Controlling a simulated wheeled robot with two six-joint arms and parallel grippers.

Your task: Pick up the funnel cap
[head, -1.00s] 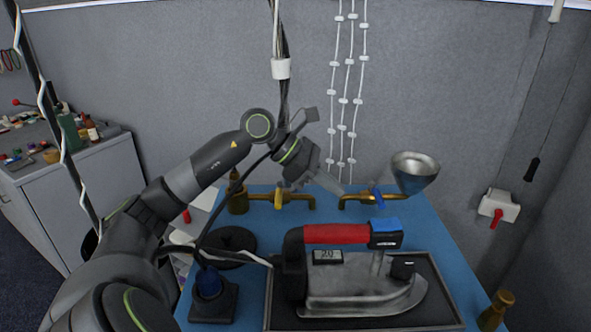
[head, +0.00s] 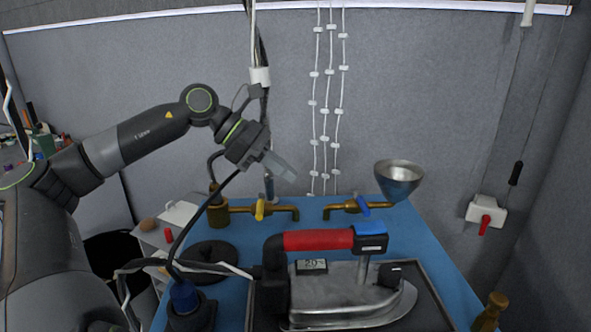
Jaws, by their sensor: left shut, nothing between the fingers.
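A metal funnel (head: 399,176) with a wide silver bowl and a blue-grey underside stands above the right brass tap, at the back right of the blue table. A dark round disc (head: 214,258) lies flat on the table at the left, partly behind a cable. I cannot tell for certain whether this disc is the funnel cap. My left gripper (head: 284,171) is shut and empty. It hangs in the air above the left brass tap, left of the funnel and apart from it. My right gripper is not in view.
A large iron with a red handle (head: 318,240) sits on a dark tray at the front. Brass taps with yellow (head: 260,209) and blue (head: 363,205) levers stand at the back. A brass fitting (head: 491,312) is at front right. Cables hang near my left arm.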

